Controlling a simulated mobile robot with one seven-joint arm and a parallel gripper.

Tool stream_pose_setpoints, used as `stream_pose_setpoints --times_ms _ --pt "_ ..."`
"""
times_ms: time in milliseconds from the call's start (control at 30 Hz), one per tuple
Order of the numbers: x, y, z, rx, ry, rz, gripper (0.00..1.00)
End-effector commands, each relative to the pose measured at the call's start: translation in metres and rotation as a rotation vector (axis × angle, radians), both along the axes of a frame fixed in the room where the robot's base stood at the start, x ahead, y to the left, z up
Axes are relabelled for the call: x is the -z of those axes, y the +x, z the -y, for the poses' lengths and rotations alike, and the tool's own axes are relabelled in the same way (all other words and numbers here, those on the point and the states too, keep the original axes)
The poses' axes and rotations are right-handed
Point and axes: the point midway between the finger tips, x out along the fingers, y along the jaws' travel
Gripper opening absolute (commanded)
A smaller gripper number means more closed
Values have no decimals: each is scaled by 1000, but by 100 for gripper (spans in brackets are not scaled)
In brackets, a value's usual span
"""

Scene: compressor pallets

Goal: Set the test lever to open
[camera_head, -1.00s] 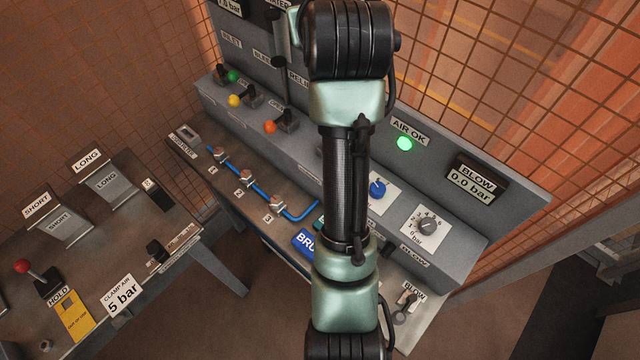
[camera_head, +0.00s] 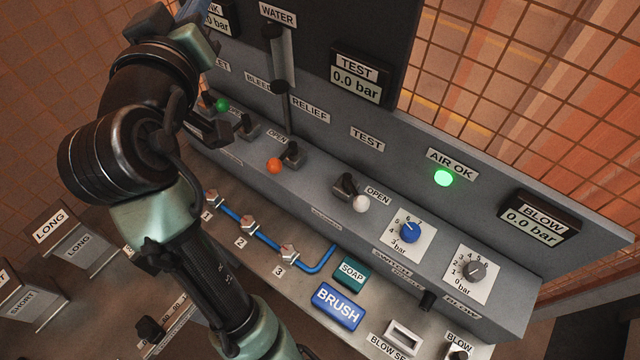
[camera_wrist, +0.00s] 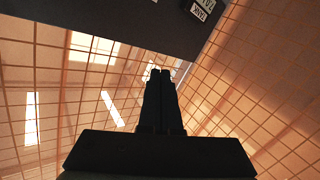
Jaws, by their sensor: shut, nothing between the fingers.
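The test lever (camera_head: 348,187) is a short dark lever with a white knob (camera_head: 361,204). It sits on the grey sloped console below the TEST label (camera_head: 367,139) in the head view. Its knob points toward the lower right, just below the OPEN label (camera_head: 377,195). My gripper (camera_wrist: 159,74) is shut and empty in the wrist view, with mesh fence beyond its tips. The lever is not in the wrist view.
The orange-knobbed lever (camera_head: 274,165) stands left of the test lever, and the blue dial (camera_head: 410,232) right of it. The TEST display (camera_head: 357,79) reads 0.0 bar. A BRUSH block (camera_head: 338,306) and SOAP block (camera_head: 352,273) lie in front. Space above the lever is clear.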

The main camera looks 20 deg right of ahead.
Motion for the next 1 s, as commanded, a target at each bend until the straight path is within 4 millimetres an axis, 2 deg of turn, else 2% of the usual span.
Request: stream_pose_setpoints --times_ms 33,67,100,200,300,400,500,567,767,1000 --pt "66 4 -3 55 -60 -140 0" --pt "100 2 -2 100 -104 -223 0" --pt "147 -5 0 166 -173 -337 0" --pt "237 -38 10 345 -361 -566 0" --pt "290 -78 19 513 -538 -704 0" --pt "315 -111 22 645 -676 -767 0" --pt "325 -131 23 729 -756 -787 0" --pt "326 -137 24 755 -780 -790 0" --pt "326 -135 41 773 -790 -793 0" --pt "332 -119 88 773 -790 -795 0"
